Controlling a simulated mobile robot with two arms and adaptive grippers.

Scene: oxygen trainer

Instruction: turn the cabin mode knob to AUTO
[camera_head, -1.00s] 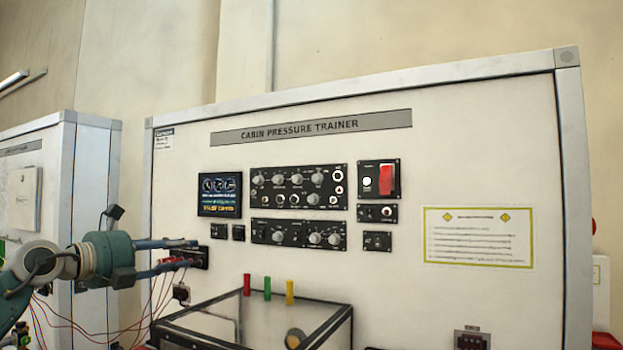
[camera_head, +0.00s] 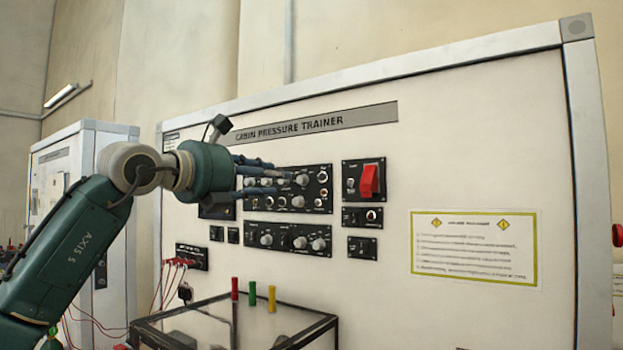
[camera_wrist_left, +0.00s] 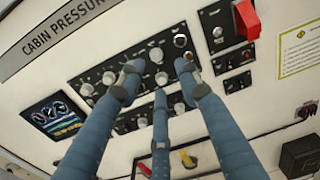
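The upper black panel (camera_head: 289,189) carries several grey knobs, and a lower black panel (camera_head: 289,239) carries more. The labels are too small to read, so I cannot tell which knob is the cabin mode knob. My left gripper (camera_head: 280,181) is in front of the upper panel and covers part of its upper left. In the left wrist view its three blue fingers (camera_wrist_left: 160,74) are spread apart with nothing between the tips. A grey knob (camera_wrist_left: 156,55) shows between the two outer fingertips; contact cannot be told. My right gripper is out of view.
A red switch (camera_head: 370,180) sticks out to the right of the upper panel. A display (camera_wrist_left: 57,116) lies left of the knobs. Below stands a clear-topped box (camera_head: 200,322) with red, green and yellow posts. Red cables (camera_head: 163,285) hang at lower left.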

